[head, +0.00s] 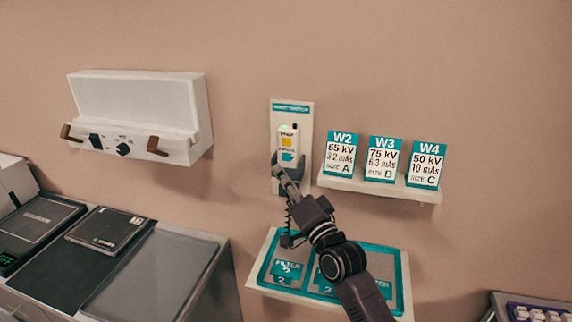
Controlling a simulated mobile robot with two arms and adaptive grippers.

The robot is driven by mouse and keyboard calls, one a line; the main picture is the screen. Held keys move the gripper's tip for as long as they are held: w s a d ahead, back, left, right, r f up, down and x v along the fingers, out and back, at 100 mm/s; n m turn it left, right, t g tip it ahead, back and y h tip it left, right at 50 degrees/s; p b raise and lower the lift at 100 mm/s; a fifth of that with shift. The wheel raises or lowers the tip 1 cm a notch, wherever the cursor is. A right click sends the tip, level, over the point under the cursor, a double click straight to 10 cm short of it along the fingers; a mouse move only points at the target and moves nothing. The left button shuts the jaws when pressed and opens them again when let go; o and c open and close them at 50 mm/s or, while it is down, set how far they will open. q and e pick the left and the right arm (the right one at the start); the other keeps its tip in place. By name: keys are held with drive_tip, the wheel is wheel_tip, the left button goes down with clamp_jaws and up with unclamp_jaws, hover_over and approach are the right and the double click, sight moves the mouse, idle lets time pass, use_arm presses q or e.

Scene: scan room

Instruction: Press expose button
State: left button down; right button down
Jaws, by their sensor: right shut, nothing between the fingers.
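A white handset (288,133) with a yellow patch (287,143) and a teal patch below it is upright on a pale wall plate (305,115) with a teal header. Its lettering is too small to read, so I cannot tell which patch is the expose button. My right gripper (281,168) is shut and empty, its arm coming from the lower right. Its fingertips are at the lower part of the handset and hide some of it; I cannot tell whether they touch it. My left gripper is out of view.
A shelf (375,187) with cards W2, W3 and W4 is right of the plate. A teal filter tray (404,285) is below, behind my right arm. A white wall box (140,110) with two brown handles is at left, above a counter (215,270) with dark panels.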

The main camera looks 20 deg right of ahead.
sight(286, 157)
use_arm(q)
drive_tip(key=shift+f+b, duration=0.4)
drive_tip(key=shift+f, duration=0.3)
use_arm(e)
drive_tip(key=shift+w+d, duration=0.45)
drive_tip(key=shift+w, duration=0.2)
drive_tip(key=shift+w+d, duration=0.45)
drive_tip(key=shift+w, duration=0.2)
drive_tip(key=shift+w+d, duration=0.1)
drive_tip(key=shift+w, duration=0.05)
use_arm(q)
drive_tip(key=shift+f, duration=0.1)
use_arm(e)
drive_tip(key=shift+w+d, duration=0.1)
drive_tip(key=shift+w, duration=0.1)
